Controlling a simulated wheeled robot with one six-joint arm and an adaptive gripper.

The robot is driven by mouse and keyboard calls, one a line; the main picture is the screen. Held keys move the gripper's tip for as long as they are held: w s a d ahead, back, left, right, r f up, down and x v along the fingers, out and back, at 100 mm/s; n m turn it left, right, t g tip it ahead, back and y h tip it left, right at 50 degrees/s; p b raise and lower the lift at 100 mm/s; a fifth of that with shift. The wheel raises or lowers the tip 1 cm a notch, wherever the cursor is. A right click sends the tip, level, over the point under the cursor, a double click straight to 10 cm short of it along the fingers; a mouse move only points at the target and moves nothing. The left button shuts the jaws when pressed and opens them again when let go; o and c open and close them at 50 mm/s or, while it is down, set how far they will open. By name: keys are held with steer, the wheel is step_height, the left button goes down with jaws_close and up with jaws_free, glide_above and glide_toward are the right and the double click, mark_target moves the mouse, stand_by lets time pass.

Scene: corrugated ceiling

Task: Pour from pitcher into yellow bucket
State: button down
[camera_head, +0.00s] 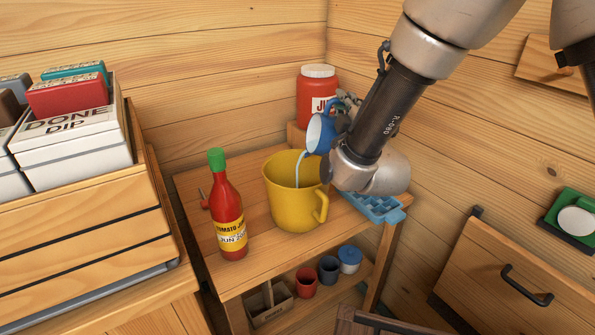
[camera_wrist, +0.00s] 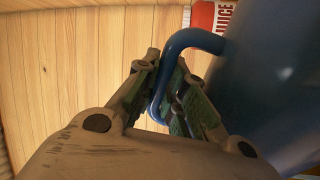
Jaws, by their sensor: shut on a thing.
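The blue pitcher (camera_head: 319,132) is held tilted above the yellow bucket, its mouth toward the left. A thin pale stream (camera_head: 299,168) runs from its mouth down into the bucket. The yellow bucket (camera_head: 291,205) stands upright on the small wooden table, its handle toward the right; its contents are hidden. My gripper (camera_head: 345,112) is shut on the pitcher's handle, to the right of and above the bucket. In the wrist view my gripper (camera_wrist: 172,98) closes around the blue handle, and the pitcher's body (camera_wrist: 270,80) fills the right side.
A red tomato bottle (camera_head: 228,210) with a green cap stands left of the bucket. A red juice jar (camera_head: 316,95) stands behind. A blue tray (camera_head: 376,207) lies at right, under my wrist. Cups (camera_head: 306,281) sit on the lower shelf. A wooden crate (camera_head: 90,215) is at left.

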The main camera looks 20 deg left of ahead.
mark_target(329, 101)
steer(key=shift+s+a+n+y, duration=0.15)
steer(key=shift+s+a+n, duration=0.2)
steer(key=shift+a, duration=0.2)
steer(key=shift+s+a+n+y, duration=0.15)
steer(key=shift+s+a+n, duration=0.1)
steer(key=shift+a+n, duration=0.25)
stand_by(1.0)
steer(key=shift+s+a+r+n+g+p, duration=0.15)
steer(key=shift+s+a+r+n+p, duration=0.1)
steer(key=shift+a+n, duration=0.25)
steer(key=shift+s+a+r+n+g+p, duration=0.15)
steer(key=shift+s+a+r+n+p, duration=0.1)
steer(key=shift+a+n, duration=0.2)
stand_by(1.7)
steer(key=shift+s+a+f+n+y, duration=0.2)
steer(key=shift+s+a+n+y, duration=0.1)
steer(key=shift+a+n, duration=0.2)
steer(key=shift+s+a+f+n+y, duration=0.25)
steer(key=shift+a+n, duration=0.15)
steer(key=shift+n, duration=0.1)
stand_by(1.1)
